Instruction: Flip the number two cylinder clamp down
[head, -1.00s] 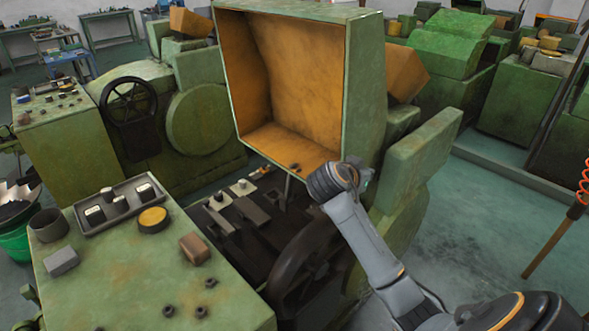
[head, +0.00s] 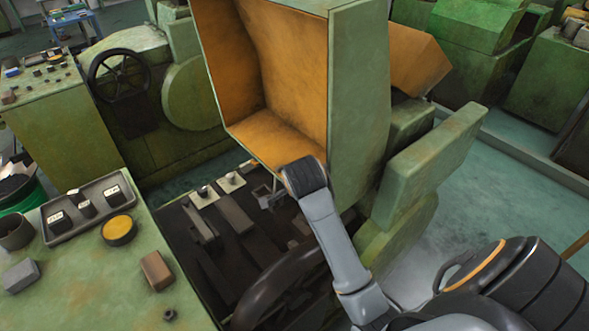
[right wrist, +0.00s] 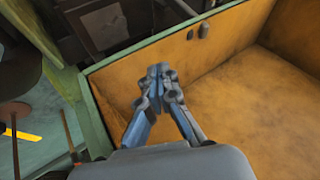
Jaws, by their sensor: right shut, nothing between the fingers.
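In the head view, the machine's dark bed holds dark bars (head: 235,213) and two pale blocks with dark knobs, one left (head: 203,197) and one right (head: 231,182). I cannot tell which part is the number two cylinder clamp, or its position. My right arm reaches in from the lower right. My left gripper is not in view.
The green hood (head: 355,100) stands close beside my right wrist. A dark handwheel (head: 275,285) is below the arm. A green table (head: 110,285) at lower left carries a grey tray (head: 62,238), a yellow-topped round piece (head: 119,230) and a brown block (head: 157,270).

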